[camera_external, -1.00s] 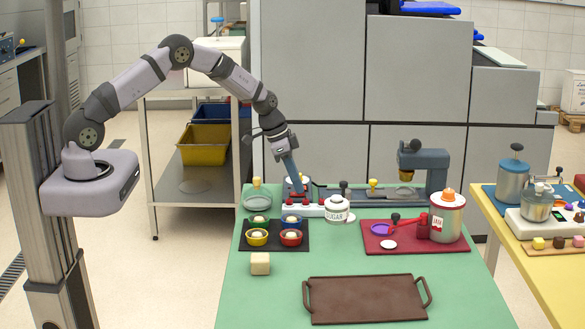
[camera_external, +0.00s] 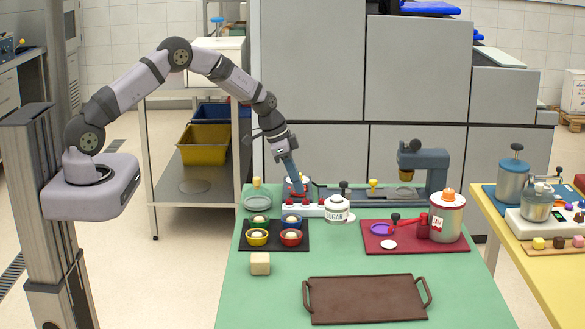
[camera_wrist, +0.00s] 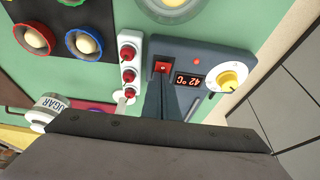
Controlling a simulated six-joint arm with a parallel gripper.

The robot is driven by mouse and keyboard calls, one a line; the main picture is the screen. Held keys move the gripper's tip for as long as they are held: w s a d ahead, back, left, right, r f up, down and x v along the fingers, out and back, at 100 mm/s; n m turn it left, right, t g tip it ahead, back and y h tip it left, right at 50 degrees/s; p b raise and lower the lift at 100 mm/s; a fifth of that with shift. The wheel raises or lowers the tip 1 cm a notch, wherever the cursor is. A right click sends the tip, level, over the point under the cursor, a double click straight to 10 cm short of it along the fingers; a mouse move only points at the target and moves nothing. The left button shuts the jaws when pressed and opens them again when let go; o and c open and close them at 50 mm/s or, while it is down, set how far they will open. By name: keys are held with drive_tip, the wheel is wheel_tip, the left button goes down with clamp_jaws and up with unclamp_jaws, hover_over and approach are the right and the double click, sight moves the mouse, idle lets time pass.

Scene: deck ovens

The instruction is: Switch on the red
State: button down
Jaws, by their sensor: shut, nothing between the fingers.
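My gripper (camera_external: 293,190) is shut and empty, pointing down at the back left of the green table. In the wrist view its blue fingers (camera_wrist: 163,88) end right at a red square switch (camera_wrist: 162,67) on a dark blue unit (camera_wrist: 195,52). I cannot tell whether they touch the switch. In the external view the gripper hides part of the unit.
A black tray (camera_external: 274,246) with several coloured cups lies in front. A brown griddle tray (camera_external: 365,299), a cream block (camera_external: 260,263) and a dark red mat (camera_external: 455,245) with a tall canister (camera_external: 447,218) are farther off.

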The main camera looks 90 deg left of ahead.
drive_tip(key=shift+s+d+f, duration=0.1)
drive_tip(key=shift+s+f, duration=0.1)
drive_tip(key=shift+s, duration=0.25)
drive_tip(key=shift+s+f, duration=0.15)
drive_tip(key=shift+s, duration=0.3)
drive_tip(key=b+v, duration=0.2)
drive_tip(key=v, duration=1.2)
drive_tip(key=shift+r, duration=0.25)
drive_tip(key=shift+w, duration=0.1)
